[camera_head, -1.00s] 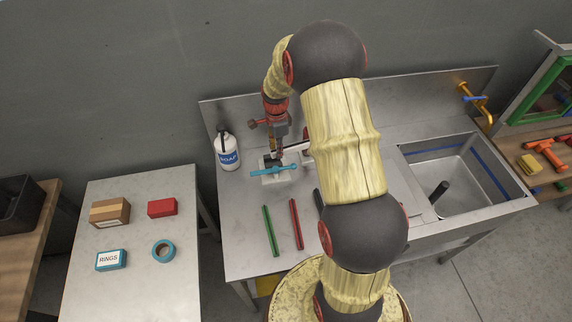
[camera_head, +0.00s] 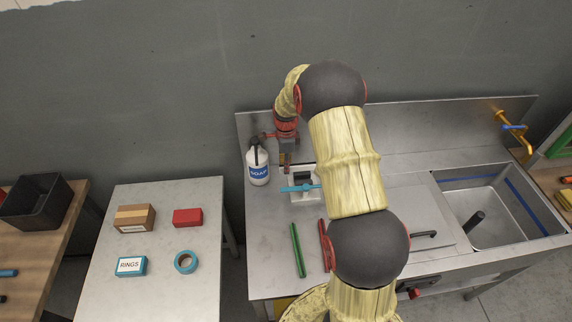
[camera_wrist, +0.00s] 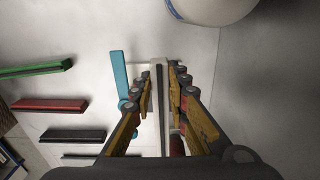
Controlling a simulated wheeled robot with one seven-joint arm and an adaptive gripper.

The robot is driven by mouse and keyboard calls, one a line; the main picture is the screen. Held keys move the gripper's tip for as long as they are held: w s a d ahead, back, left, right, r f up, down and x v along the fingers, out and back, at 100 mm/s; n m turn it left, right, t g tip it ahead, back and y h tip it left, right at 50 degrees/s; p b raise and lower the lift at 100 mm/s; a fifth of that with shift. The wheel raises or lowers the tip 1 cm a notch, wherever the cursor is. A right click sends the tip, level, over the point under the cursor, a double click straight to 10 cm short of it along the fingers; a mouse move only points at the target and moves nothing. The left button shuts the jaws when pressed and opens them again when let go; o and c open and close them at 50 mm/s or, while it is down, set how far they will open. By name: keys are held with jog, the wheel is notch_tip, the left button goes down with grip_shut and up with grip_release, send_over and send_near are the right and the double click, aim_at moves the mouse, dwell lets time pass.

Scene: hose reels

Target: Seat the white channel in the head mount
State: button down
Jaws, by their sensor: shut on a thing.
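The head mount (camera_head: 298,197) is a pale block with a dark piece on top and a blue lever (camera_head: 298,188), on the steel counter behind the coloured strips. My gripper (camera_head: 286,163) is low over the counter, just left of the mount and beside the soap bottle. In the wrist view its fingers (camera_wrist: 162,92) are closed around the white channel (camera_wrist: 160,75), a long pale strip with a dark line along it. The blue lever (camera_wrist: 118,75) shows just left of the channel there. The fingers hide part of the channel, and I cannot tell whether it touches the mount.
A white soap bottle (camera_head: 258,168) stands close to the left of my gripper. Green (camera_head: 298,250) and red (camera_head: 325,245) strips lie on the front counter; dark strips show in the wrist view (camera_wrist: 73,134). The sink (camera_head: 490,205) is right. A side table (camera_head: 160,200) holds boxes and tape.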

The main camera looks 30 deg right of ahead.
jog(key=shift+f+b, duration=1.1)
jog(key=shift+f, duration=1.15)
jog(key=shift+f+b, duration=0.55)
jog(key=shift+f, duration=0.85)
dwell(1.2)
jog(key=c, duration=1.7)
grip_release()
jog(key=o, duration=0.3)
jog(key=shift+o, duration=1.2)
jog(key=shift+r, duration=0.15)
jog(key=shift+r+p, duration=2.3)
jog(key=shift+r, duration=1.6)
